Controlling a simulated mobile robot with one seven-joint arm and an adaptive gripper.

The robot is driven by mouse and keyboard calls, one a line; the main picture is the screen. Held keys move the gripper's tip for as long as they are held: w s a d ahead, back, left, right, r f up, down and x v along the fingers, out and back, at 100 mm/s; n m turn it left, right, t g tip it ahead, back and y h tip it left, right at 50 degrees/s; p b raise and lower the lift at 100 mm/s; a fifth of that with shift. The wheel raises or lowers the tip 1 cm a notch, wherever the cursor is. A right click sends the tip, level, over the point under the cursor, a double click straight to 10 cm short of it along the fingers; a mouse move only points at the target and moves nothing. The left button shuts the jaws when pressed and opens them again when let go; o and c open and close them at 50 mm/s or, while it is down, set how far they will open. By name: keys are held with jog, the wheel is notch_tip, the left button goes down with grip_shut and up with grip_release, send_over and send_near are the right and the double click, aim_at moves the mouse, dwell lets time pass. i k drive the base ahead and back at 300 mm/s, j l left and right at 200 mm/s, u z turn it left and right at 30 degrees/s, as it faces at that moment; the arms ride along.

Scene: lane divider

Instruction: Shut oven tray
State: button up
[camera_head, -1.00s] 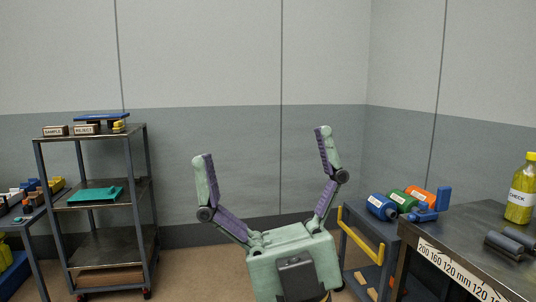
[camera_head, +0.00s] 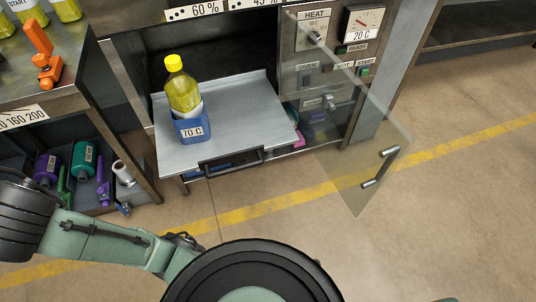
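The oven tray (camera_head: 235,108) is a flat grey metal sheet with a black handle (camera_head: 232,160) on its front edge. It is pulled out of the dark oven chamber (camera_head: 225,50). A yellow bottle (camera_head: 183,90) with a yellow cap stands on it in a blue holder (camera_head: 192,126) labelled 70 C. The clear oven door (camera_head: 358,150) is swung open to the right, with its own bar handle (camera_head: 380,167). My gripper is out of view; only links of my arm show along the bottom.
Control panel (camera_head: 325,55) with dials and buttons right of the chamber. At left, a bench (camera_head: 65,85) holds an orange clamp (camera_head: 42,58) and yellow bottles; purple and green bottles sit on its lower shelf. The floor (camera_head: 460,210) at right is clear, crossed by a yellow line.

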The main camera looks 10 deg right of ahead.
aim_at(247, 118)
jog(key=k+j+z, duration=0.15)
jog(key=j+z, duration=0.25)
jog(key=k+j+z, duration=0.15)
jog(key=z, duration=0.25)
